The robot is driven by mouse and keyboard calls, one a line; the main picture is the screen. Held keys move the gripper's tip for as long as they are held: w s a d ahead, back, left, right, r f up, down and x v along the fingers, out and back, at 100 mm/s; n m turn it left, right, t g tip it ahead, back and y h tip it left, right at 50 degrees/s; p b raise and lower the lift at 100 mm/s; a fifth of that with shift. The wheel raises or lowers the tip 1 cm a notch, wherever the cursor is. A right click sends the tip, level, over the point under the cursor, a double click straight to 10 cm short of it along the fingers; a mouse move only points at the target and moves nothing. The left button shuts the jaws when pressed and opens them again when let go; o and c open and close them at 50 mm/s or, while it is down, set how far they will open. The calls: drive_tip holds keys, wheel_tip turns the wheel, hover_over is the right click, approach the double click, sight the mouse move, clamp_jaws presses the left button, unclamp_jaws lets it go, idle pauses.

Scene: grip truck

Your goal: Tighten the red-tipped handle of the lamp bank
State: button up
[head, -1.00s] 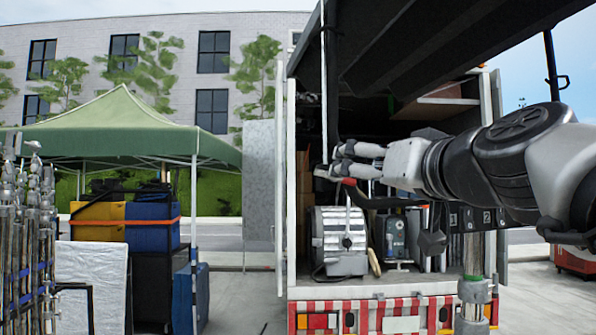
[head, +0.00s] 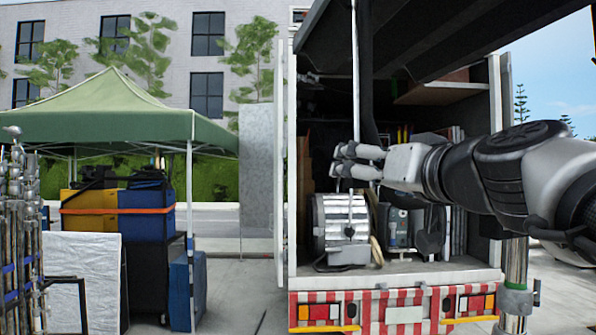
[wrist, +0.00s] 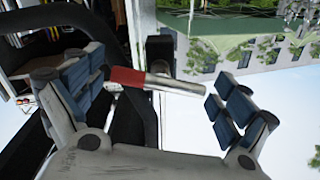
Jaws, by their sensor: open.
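The red-tipped handle (wrist: 128,77) shows in the wrist view as a red sleeve and a bare metal bar. It lies between the two spread fingers of my gripper (wrist: 157,82), nearer the left finger, with a gap to the right finger. My gripper is open, and no clear contact shows. In the head view my gripper (head: 337,161) is beside a thin upright pole; the handle cannot be made out there.
A large dark panel (head: 470,25) hangs above my arm. Metal stands (head: 18,225) and a green canopy (head: 115,110) are at the left.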

drive_tip(key=shift+c, duration=0.5)
drive_tip(key=c, duration=1)
drive_tip(key=shift+o, duration=0.2)
drive_tip(key=m+b, duration=0.1)
drive_tip(key=m, duration=0.5)
drive_tip(key=shift+m, duration=0.3)
drive_tip(key=m, duration=0.3)
drive_tip(key=shift+m, duration=0.3)
drive_tip(key=shift+m+p, duration=0.3)
drive_tip(key=shift+m, duration=1.4)
